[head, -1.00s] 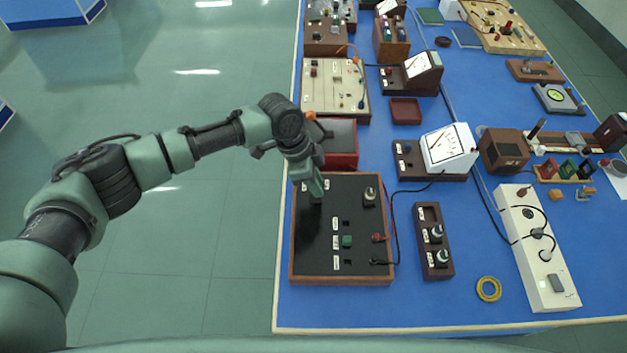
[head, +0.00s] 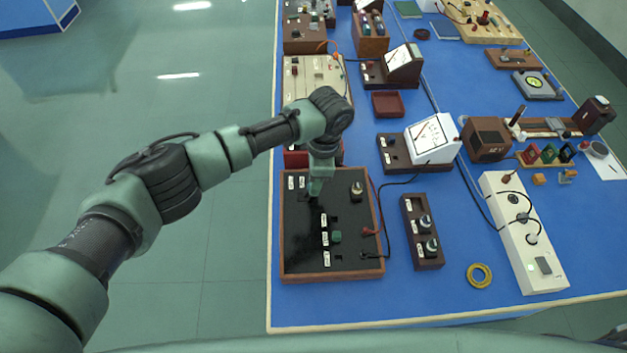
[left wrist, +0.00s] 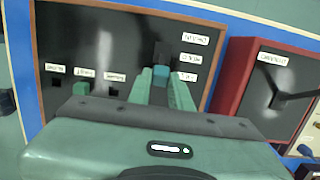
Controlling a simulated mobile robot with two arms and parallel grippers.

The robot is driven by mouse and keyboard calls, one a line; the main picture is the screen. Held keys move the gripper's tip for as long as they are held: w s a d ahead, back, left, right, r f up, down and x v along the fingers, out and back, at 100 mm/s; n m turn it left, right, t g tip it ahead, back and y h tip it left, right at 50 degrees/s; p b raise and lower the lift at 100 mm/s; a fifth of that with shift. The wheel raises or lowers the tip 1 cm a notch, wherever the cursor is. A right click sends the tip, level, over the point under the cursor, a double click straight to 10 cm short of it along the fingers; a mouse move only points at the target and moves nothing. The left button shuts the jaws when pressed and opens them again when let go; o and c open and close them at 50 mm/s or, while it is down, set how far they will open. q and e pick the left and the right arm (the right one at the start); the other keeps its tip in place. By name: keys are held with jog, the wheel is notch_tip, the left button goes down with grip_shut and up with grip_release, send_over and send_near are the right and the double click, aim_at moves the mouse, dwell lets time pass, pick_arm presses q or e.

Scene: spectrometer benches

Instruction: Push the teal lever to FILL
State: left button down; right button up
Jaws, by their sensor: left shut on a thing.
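The black panel (head: 300,240) in a brown wooden frame lies on the blue bench, and it also fills the upper left of the left wrist view (left wrist: 70,35). The teal lever (left wrist: 161,75) stands on it at a dark slot, beside a column of small white labels too blurred to read. My left gripper (head: 315,194) is down at the far part of the panel. In the left wrist view its fingers (left wrist: 161,84) are shut on the teal lever from both sides. The lever is hidden in the head view. My right gripper is in neither view.
A green block (head: 336,237), a round knob (head: 357,190) and a red plug (head: 370,232) are on the same panel. A red box (left wrist: 245,75) stands close beyond it. A dark two-knob box (head: 422,232) stands to the right. The front bench strip is clear.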

pick_arm(q)
jog(key=c, duration=1.3)
grip_release()
jog(key=shift+d, duration=0.1)
jog(key=r, duration=0.2)
jog(key=r+b, duration=0.1)
jog(key=r, duration=0.2)
jog(key=d+r, duration=0.1)
jog(key=r, duration=0.1)
jog(key=shift+r+b, duration=0.4)
